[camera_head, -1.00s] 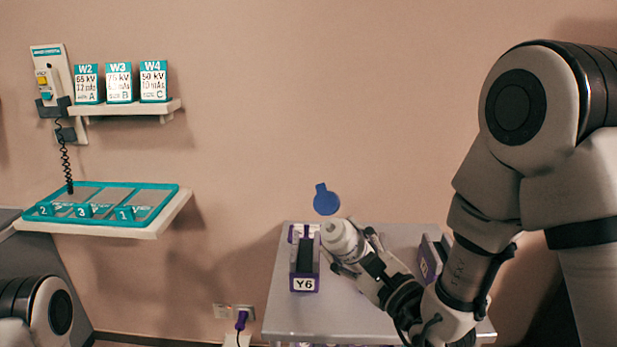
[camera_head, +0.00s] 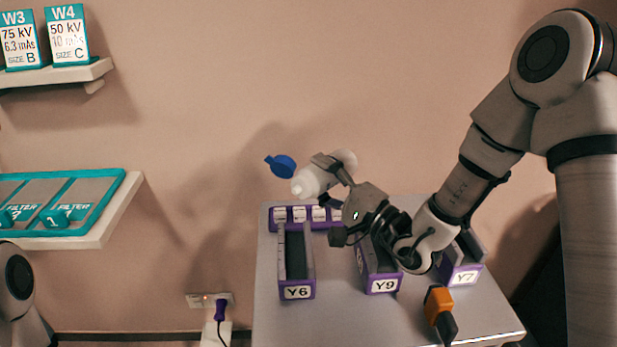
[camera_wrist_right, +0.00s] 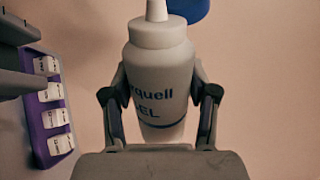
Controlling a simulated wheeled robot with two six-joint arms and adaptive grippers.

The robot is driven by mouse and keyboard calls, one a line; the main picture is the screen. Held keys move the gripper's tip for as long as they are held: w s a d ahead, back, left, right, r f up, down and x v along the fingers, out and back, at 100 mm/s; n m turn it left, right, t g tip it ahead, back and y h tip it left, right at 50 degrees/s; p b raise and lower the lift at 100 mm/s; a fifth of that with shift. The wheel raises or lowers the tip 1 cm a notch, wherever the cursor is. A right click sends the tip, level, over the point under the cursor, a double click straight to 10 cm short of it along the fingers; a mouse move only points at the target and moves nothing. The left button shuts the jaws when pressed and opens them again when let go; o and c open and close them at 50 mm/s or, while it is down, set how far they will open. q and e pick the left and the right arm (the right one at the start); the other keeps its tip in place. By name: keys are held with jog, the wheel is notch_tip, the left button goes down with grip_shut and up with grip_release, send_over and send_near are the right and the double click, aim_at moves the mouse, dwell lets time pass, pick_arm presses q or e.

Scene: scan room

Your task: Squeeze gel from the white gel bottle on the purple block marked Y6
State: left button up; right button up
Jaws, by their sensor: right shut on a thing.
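The white gel bottle (camera_head: 318,181) is held by my right gripper (camera_head: 334,178) above the back of the grey table. It is tilted, with its nozzle toward the left and its blue cap (camera_head: 281,166) flipped open. In the right wrist view the bottle (camera_wrist_right: 160,75) sits between both fingers of my gripper (camera_wrist_right: 160,105), with part of its lettering showing. The purple block marked Y6 (camera_head: 297,291) stands on the table, below and left of the bottle, apart from it. Its dark top is visible. My left gripper is out of view; only a part of that arm shows at lower left.
The purple blocks Y9 (camera_head: 383,285) and Y7 (camera_head: 464,276) stand to the right on the grey table (camera_head: 340,325). A purple rack with white pieces (camera_head: 278,215) is behind Y6. An orange and black object (camera_head: 438,306) lies at front right. A teal tray (camera_head: 100,222) is on the left shelf.

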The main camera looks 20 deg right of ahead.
aim_at(310, 195)
jog(key=n, duration=0.2)
jog(key=shift+n+y, duration=0.3)
jog(key=shift+n, duration=0.1)
jog(key=shift+s+a+r+n+g+y+p, duration=0.15)
jog(key=shift+n+y+p, duration=0.1)
jog(key=shift+n, duration=0.35)
jog(key=shift+s+n+g+y+p, duration=0.1)
jog(key=shift+n+g+y+p, duration=0.1)
jog(key=shift+n, duration=0.4)
jog(key=f+n+b, duration=0.1)
jog(key=n+b, duration=0.1)
jog(key=a+f+n+g+b, duration=0.1)
jog(key=n+b, duration=0.1)
jog(key=b, duration=0.1)
jog(key=a+f+n+y+b, duration=0.1)
jog(key=n+b, duration=0.1)
jog(key=n, duration=0.1)
jog(key=shift+s+g, duration=0.25)
jog(key=shift+s, duration=0.15)
jog(key=shift+r+n+b, duration=0.1)
jog(key=shift+n+b, duration=0.3)
jog(key=shift+b, duration=0.05)
jog(key=shift+s+a+r, duration=0.1)
jog(key=shift+s+a, duration=0.05)
jog(key=shift+r+n, duration=0.1)
jog(key=shift+n, duration=0.2)
jog(key=shift+s+b, duration=0.1)
jog(key=shift+b, duration=0.5)
